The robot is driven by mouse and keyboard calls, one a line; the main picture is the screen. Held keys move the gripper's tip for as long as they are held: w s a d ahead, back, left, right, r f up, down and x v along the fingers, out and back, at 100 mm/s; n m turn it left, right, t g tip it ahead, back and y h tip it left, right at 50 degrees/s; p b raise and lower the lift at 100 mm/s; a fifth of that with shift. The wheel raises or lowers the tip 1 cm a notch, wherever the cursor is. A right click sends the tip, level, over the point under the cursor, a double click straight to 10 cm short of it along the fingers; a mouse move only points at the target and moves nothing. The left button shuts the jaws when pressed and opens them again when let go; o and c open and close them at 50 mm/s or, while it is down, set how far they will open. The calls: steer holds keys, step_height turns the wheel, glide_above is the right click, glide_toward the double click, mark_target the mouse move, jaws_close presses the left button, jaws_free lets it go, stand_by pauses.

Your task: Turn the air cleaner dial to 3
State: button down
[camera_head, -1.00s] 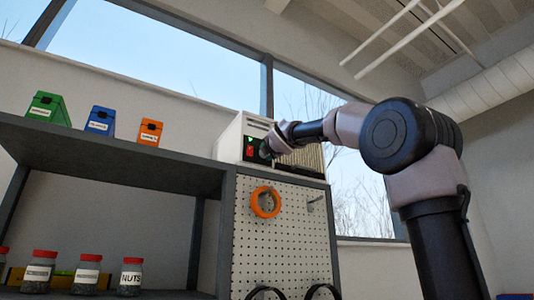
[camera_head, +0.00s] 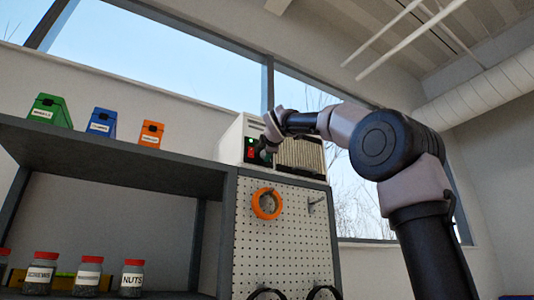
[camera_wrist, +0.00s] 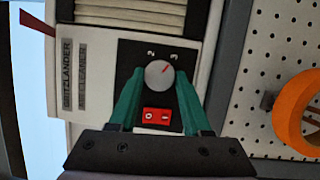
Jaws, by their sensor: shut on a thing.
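The air cleaner (camera_head: 231,141) is a white box on top of the cabinet, with a dark control panel on its front. Its round grey dial (camera_wrist: 159,74) sits on that panel in the wrist view. The dial's small red mark points up and right, toward the printed 3; a 2 is also readable. My gripper (camera_wrist: 160,84) has its two green fingers on either side of the dial, shut on it. The gripper (camera_head: 266,150) also shows at the panel in the head view, where it hides the dial.
A red rocker switch (camera_wrist: 162,116) lies between my fingers, close to the dial. An orange tape roll (camera_head: 267,203) hangs on the pegboard (camera_head: 285,245) below. Green, blue and orange boxes (camera_head: 151,133) stand on the shelf to the left. Jars (camera_head: 132,278) stand lower down.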

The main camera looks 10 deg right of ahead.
steer(key=shift+f, duration=0.1)
steer(key=shift+c, duration=1.8)
jaws_free()
steer(key=s, duration=1)
steer(key=shift+s+a+f, duration=0.25)
steer(key=shift+s+f, duration=0.1)
steer(key=shift+s, duration=0.05)
steer(key=s+d+f+m+g, duration=0.3)
steer(key=f+m, duration=0.2)
steer(key=f, duration=0.8)
steer(key=s+d+f+m+g+y, duration=0.1)
steer(key=s+d+f+m+g, duration=0.25)
steer(key=f, duration=0.95)
steer(key=s+d+f+m+g, duration=0.1)
steer(key=s+f+m+g, duration=0.25)
steer(key=f+m, duration=0.65)
steer(key=s+f+m+y, duration=0.1)
steer(key=s+f, duration=0.3)
steer(key=f, duration=0.4)
steer(key=s+f+m+g+y, duration=0.1)
steer(key=s+f+m, duration=0.1)
steer(key=s+f, duration=0.3)
step_height(320, 180, down, 4)
steer(key=shift+a+f+g, duration=0.15)
steer(key=shift+a+g, duration=0.15)
